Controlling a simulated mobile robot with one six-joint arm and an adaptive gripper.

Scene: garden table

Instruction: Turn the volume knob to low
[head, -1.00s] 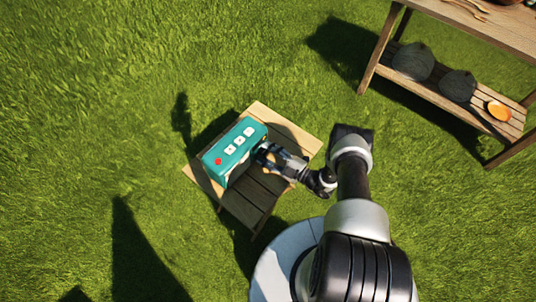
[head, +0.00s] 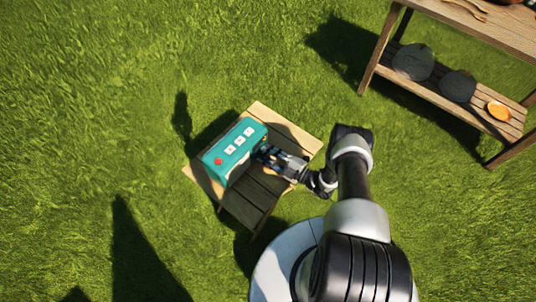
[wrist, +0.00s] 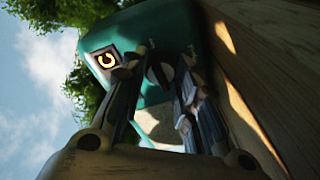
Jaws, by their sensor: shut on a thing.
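A teal box-shaped radio (head: 234,152) sits on a small slatted wooden table (head: 246,207). Its top has several white buttons and a red one. My gripper (head: 262,155) reaches its right-hand side from the right. In the wrist view the front of the teal radio (wrist: 100,35) carries a small lit panel with an orange horseshoe-shaped mark (wrist: 106,60). Beside the panel is the dark round knob (wrist: 159,76), with a pale line on it. My gripper (wrist: 161,68) is shut on the knob, one finger on each side. The fingers hide part of its rim, and the setting marks cannot be read.
A wooden shelf table (head: 446,96) stands at the upper right, with grey round bundles (head: 413,62) and an orange bowl (head: 499,111) on its lower shelf. Open grass (head: 90,110) surrounds the small table.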

